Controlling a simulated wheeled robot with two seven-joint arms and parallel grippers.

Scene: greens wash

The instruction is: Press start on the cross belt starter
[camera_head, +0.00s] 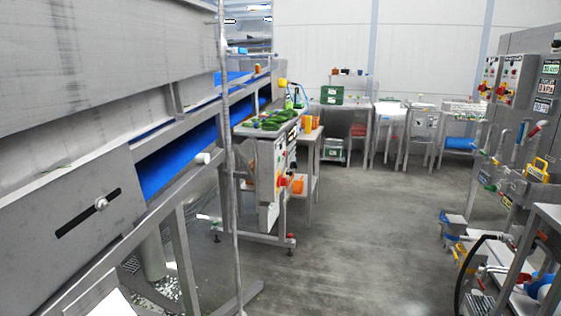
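I cannot tell for sure which unit is the cross belt starter. A grey control box (268,170) with a red and yellow switch (282,181) is on the end of a steel table in the middle distance. Further back, a small grey box (424,124) with coloured marks stands on legs. At the right, a tall steel panel (515,85) carries several red and yellow switches and lit displays. Button labels are too small to read. Neither of my grippers shows in this view.
A large steel conveyor with a blue belt (180,158) fills the left, with a thin upright post (228,160) close by. Leafy greens (270,122) lie on the table behind it. A hose and cart (500,275) stand at the lower right. The grey floor (350,235) between is clear.

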